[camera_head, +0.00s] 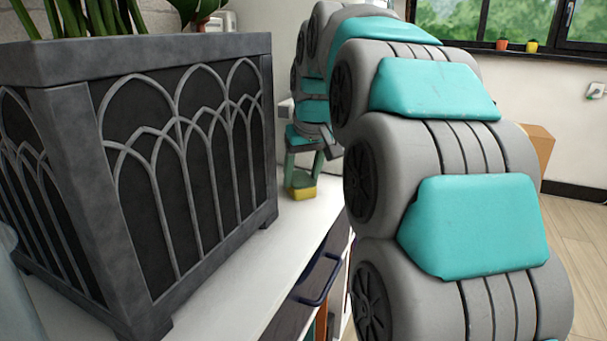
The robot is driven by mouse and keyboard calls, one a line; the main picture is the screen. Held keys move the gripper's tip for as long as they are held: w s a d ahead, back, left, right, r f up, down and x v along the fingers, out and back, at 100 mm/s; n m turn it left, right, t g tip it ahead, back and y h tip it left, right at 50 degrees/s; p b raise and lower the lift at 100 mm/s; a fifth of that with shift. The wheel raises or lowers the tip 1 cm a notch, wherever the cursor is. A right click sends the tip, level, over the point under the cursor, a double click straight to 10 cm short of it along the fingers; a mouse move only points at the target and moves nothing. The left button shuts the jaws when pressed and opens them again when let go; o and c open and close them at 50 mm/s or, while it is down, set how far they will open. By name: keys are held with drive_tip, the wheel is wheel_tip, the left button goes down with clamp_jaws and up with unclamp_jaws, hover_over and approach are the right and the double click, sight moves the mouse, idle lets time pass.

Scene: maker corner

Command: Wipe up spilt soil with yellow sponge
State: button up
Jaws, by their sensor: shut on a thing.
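The yellow sponge (302,192) is a small yellow block low on the white worktop, just right of the dark planter. My gripper (304,172) points down with its green-tinted fingers shut on the sponge. The sponge's underside is at or very close to the worktop; I cannot tell whether it touches. No spilt soil shows in this view; the planter and my arm hide parts of the worktop.
A large dark planter (185,165) with arched panels and green leaves fills the left, close to my gripper. The white worktop (240,285) has a bare strip along its front edge, above a drawer with a dark blue handle (318,282). A cardboard box (540,152) stands behind my arm.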

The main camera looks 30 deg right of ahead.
drive_tip(key=shift+w+a+p, duration=0.3)
drive_tip(key=shift+w+a, duration=0.75)
drive_tip(key=shift+w, duration=0.25)
drive_tip(key=shift+w+a+f, duration=0.1)
drive_tip(key=shift+s+d+f+b, duration=0.1)
drive_tip(key=shift+s+d+b, duration=0.1)
drive_tip(key=shift+s+d, duration=0.55)
drive_tip(key=shift+s+d+f+b, duration=0.1)
drive_tip(key=shift+s+d+b, duration=0.1)
drive_tip(key=shift+s+d, duration=0.55)
drive_tip(key=shift+s+a, duration=0.15)
drive_tip(key=shift+a, duration=0.05)
drive_tip(key=shift+r, duration=0.1)
drive_tip(key=shift+r+p, duration=1.5)
drive_tip(key=shift+r, duration=1.65)
